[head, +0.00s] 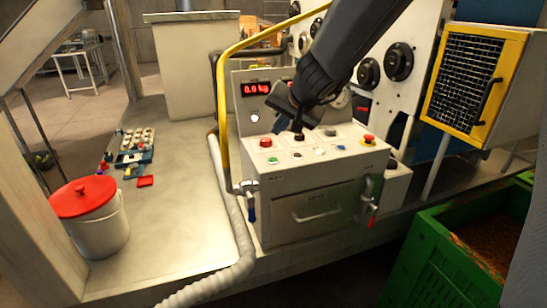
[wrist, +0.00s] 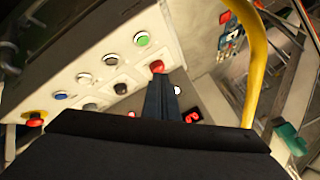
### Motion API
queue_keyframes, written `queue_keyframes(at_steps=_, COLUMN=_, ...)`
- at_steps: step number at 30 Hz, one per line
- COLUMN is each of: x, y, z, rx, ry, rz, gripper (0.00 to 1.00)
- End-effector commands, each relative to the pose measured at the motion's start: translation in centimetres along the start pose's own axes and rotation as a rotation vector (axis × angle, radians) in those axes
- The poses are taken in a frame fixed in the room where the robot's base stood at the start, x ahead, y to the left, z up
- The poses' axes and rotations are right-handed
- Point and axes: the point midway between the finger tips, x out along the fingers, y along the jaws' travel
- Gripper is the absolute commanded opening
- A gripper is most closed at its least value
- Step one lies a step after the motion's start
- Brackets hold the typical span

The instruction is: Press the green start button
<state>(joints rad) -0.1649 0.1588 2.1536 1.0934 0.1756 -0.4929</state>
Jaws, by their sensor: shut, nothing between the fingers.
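The green button (head: 273,160) is on the sloped top of the cream control box, at its near left, below a red button (head: 265,142). In the wrist view the green button (wrist: 141,38) shows clear and uncovered, beyond the red button (wrist: 157,67). My gripper (head: 298,136) points down over the panel, to the right of the green button and apart from it. In the wrist view my gripper (wrist: 166,84) is shut, with its dark fingers ending near the red button. Whether the tips touch the panel is unclear.
Other controls are close by: a white button (head: 320,150), a blue button (head: 340,147) and a red mushroom knob (head: 368,139). A yellow rail (head: 222,100) rises at the box's left. A red display (head: 256,88) stands behind. A green crate (head: 425,262) is at front right.

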Motion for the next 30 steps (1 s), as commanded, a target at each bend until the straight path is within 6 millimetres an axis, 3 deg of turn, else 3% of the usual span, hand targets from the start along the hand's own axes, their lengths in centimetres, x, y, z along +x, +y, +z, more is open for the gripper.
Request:
queue_keyframes(at_steps=3, x=0.0, y=-1.3, z=-1.1, rx=0.024, ry=0.025, rz=-0.016, gripper=0.0)
queue_keyframes(at_steps=8, x=0.0, y=-1.7, z=-1.6, rx=0.036, ry=0.036, rz=-0.021, gripper=0.0)
queue_keyframes(at_steps=20, x=0.2, y=-1.5, z=-1.4, rx=0.035, ry=0.035, rz=-0.021, gripper=0.0)
queue_keyframes(at_steps=30, x=2.3, y=-0.2, z=-0.1, rx=0.034, ry=0.034, rz=-0.021, gripper=0.0)
